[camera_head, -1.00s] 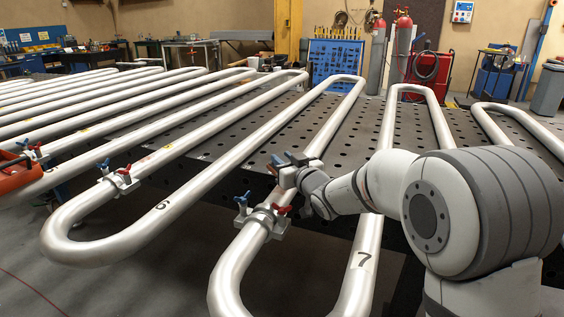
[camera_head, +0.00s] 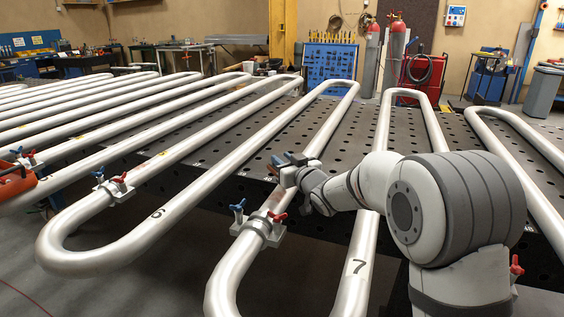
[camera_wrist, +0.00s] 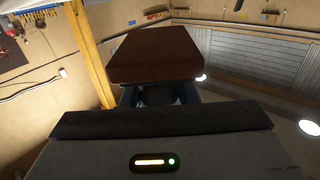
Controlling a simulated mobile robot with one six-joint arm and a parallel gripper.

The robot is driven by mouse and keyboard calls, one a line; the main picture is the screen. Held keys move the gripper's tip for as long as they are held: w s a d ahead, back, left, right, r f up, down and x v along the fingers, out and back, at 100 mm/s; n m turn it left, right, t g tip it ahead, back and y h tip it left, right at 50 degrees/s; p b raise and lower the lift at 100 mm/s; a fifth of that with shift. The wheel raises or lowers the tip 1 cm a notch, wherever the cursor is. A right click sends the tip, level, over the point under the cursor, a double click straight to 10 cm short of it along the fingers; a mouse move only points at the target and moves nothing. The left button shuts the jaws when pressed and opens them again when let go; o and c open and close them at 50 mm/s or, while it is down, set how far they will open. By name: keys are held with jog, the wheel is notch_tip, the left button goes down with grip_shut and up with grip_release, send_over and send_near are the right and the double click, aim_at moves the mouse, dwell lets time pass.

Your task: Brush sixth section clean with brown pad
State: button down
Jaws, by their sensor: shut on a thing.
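My gripper (camera_head: 288,168) is at the pipe run just right of the one marked 6, above its clamp, in the head view. In the wrist view my gripper (camera_wrist: 155,97) is shut on the brown pad (camera_wrist: 155,55), a flat block with rounded corners. The pad is not clear in the head view, and I cannot tell whether it touches the pipe. The silver serpentine pipe has a black 6 (camera_head: 157,213) on one straight run and a black 7 (camera_head: 358,266) further right.
A clamp with blue and red handles (camera_head: 258,222) sits on the pipe below my gripper. Another clamp (camera_head: 115,187) is further left. The perforated dark table (camera_head: 335,160) lies under the coils.

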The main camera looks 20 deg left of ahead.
jog(key=shift+s+r, duration=0.1)
jog(key=s+r+b, duration=0.1)
jog(key=s+b, duration=0.4)
jog(key=s, duration=0.4)
jog(key=shift+s+a, duration=0.2)
jog(key=shift+a, duration=0.2)
dwell(1.4)
jog(key=shift+r, duration=0.1)
notch_tip(320, 180, up, 6)
jog(key=p, duration=0.3)
jog(key=shift+p, duration=0.3)
dwell(0.5)
